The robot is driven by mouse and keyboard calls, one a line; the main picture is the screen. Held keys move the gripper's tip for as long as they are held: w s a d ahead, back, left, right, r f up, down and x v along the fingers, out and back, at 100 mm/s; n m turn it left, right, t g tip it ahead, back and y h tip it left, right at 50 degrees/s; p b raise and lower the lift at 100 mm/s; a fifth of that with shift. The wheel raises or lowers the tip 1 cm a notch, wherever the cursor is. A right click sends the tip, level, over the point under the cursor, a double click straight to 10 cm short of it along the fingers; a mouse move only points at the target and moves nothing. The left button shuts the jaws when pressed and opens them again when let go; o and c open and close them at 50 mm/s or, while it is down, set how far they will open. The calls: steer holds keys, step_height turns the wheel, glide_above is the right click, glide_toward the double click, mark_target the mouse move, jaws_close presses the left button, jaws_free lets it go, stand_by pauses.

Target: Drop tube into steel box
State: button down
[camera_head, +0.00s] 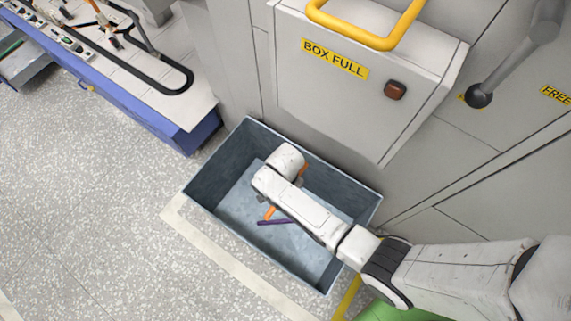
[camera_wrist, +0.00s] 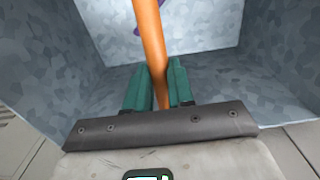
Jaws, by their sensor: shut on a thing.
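The steel box (camera_head: 213,181) stands open on the floor; its grey mottled walls and floor fill much of the wrist view (camera_wrist: 280,105). My gripper (camera_wrist: 158,82) has its green fingers closed around an orange tube (camera_wrist: 151,38). The tube runs between the fingers and away toward the top of the wrist view. In the head view my arm reaches over the box and hides the fingers; an orange piece (camera_head: 269,212) shows beside it. A purple tube (camera_head: 275,222) lies in the box, and a bit of purple (camera_wrist: 136,14) shows beside the orange tube in the wrist view.
A grey cabinet with a "BOX FULL" label (camera_head: 335,58), a yellow handle (camera_head: 368,38) and a black-knobbed lever (camera_head: 480,95) stands behind the box. A blue-edged bench (camera_head: 150,118) is at the upper left. The speckled floor at left is clear.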

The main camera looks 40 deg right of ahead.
steer(key=c, duration=0.9)
jaws_free()
step_height(320, 180, up, 11)
steer(key=p, duration=0.3)
steer(key=shift+f, duration=0.1)
